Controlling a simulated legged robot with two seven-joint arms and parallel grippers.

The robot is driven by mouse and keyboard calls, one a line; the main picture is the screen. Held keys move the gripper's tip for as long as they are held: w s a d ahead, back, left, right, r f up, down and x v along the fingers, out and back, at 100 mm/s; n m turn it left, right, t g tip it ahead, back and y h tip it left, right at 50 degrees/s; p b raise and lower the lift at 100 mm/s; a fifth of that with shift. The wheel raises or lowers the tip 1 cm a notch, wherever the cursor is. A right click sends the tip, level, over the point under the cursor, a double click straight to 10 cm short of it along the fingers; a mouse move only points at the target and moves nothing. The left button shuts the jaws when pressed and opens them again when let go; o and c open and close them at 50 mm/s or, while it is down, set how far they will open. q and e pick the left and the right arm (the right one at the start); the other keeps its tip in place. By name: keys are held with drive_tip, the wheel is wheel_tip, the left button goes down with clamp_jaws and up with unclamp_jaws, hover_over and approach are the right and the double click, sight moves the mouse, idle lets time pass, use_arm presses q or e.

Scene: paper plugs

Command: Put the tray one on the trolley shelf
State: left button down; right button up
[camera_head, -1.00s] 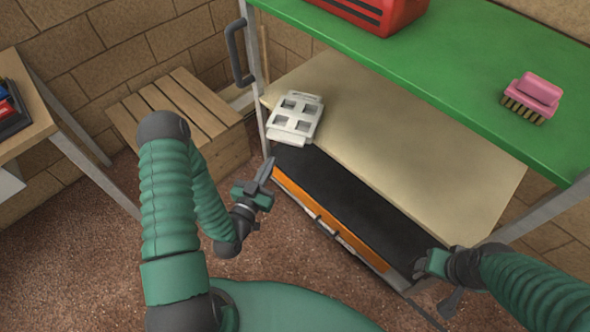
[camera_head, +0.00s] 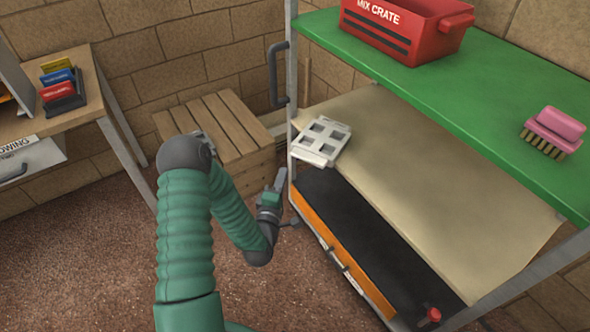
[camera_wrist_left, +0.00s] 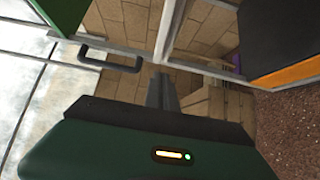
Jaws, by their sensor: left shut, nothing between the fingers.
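A white tray with square openings (camera_head: 338,132) lies at the left front corner of the trolley's beige shelf (camera_head: 430,180), and its near end reaches the shelf's front edge. My left gripper (camera_head: 279,178) is shut and empty, beside the trolley's left front post and lower than the tray. Its fingers also show in the left wrist view (camera_wrist_left: 162,90), with nothing between them. The tray is not clearly seen in that view. My right gripper is outside both views.
The green top shelf (camera_head: 480,125) overhangs the beige one and carries a red crate (camera_head: 405,28) and a pink brush (camera_head: 555,130). A dark handle (camera_head: 275,75) juts from the trolley's left. A wooden crate (camera_head: 215,130) stands behind my left gripper. A table (camera_head: 85,100) is at left.

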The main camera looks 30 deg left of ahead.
sight(333, 150)
use_arm(q)
drive_tip(key=w, duration=0.2)
drive_tip(key=w+d+b, duration=0.1)
drive_tip(key=w, duration=0.2)
drive_tip(key=shift+w, duration=0.2)
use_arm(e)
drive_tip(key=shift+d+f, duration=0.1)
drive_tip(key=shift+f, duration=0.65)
use_arm(q)
drive_tip(key=w+d, duration=0.1)
drive_tip(key=w, duration=0.3)
drive_tip(key=w+d+b, duration=0.1)
drive_tip(key=w+d, duration=0.1)
drive_tip(key=w, duration=0.2)
drive_tip(key=w+d, duration=0.2)
drive_tip(key=w, duration=0.2)
drive_tip(key=shift+w+d+b, duration=0.15)
drive_tip(key=shift+d+b, duration=0.05)
drive_tip(key=shift+b, duration=0.15)
drive_tip(key=shift+w+d, duration=0.2)
drive_tip(key=shift+w, duration=0.2)
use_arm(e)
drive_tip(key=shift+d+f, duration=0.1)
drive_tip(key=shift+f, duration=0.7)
